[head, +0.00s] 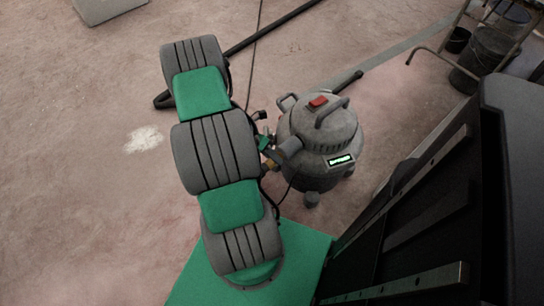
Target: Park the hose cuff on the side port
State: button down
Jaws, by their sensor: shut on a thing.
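A grey shop vacuum (318,150) stands on the floor just right of my arm, with a red switch on top and a lit label on its front. A short grey cylinder (290,147) sticks out of its left side towards my arm; I cannot tell whether it is the side port, the hose cuff or both together. My gripper (270,153) is mostly hidden beside my arm, close to that cylinder. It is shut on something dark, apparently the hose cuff. Whether the cuff touches the port is too small to tell.
A dark tube (272,28) lies on the floor at the top. A black nozzle (348,82) lies behind the vacuum. Black buckets (480,55) and a metal frame stand at the upper right. A dark slatted structure (430,200) fills the lower right.

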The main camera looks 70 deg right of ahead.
jog(key=shift+s+d+r, duration=0.1)
jog(key=shift+d, duration=0.15)
jog(key=c, duration=1.4)
grip_release()
jog(key=o, duration=0.4)
jog(key=shift+a, duration=0.1)
jog(key=shift+c, duration=0.2)
